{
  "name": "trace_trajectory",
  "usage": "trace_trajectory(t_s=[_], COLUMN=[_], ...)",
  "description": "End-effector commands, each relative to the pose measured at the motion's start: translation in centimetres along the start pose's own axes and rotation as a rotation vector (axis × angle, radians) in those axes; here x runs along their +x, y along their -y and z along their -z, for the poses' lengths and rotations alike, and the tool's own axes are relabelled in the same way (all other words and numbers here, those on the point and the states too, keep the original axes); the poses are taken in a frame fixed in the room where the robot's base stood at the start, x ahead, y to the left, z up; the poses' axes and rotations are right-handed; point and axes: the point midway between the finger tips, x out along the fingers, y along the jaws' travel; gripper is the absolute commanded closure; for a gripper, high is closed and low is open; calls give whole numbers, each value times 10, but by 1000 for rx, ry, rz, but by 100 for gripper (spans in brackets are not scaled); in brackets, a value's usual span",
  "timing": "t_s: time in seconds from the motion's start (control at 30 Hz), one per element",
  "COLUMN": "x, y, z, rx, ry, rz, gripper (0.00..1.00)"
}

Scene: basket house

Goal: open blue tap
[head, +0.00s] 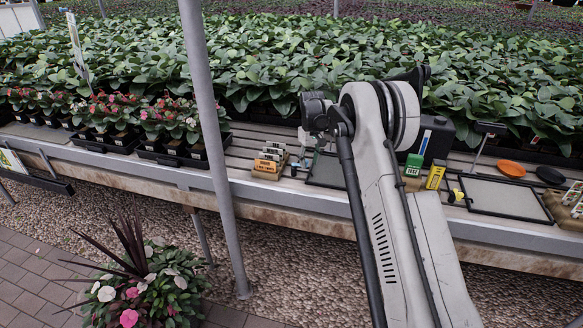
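I cannot make out a blue tap in the head view. The only blue I see near my arm is a narrow blue strip (424,143) on a black box (438,135) on the bench, just right of my arm. My arm rises from the bottom right and bends above the bench, hiding part of the bench top behind it. Dark parts of my arm show left of the bend, above the bench. I cannot make out gripper fingertips there, nor whether anything is held.
The slatted bench (300,209) holds stacked labelled blocks (270,160), a green TEST block (413,166), a yellow block (435,175), a framed grey panel (502,196) and an orange dish (510,168). A grey post (212,140) stands in front. Leafy plants (270,60) fill the back.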

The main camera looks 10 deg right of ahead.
Motion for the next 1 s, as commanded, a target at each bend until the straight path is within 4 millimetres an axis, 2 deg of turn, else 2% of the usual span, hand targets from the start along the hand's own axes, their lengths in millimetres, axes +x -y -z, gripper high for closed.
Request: trace_trajectory(t_s=[0.23,0.37,1.0], x=[0,-6,-69], y=[5,5,5], z=[0,0,0], rx=[0,0,0], ry=[0,0,0], rz=[0,0,0], gripper=[67,67,67])
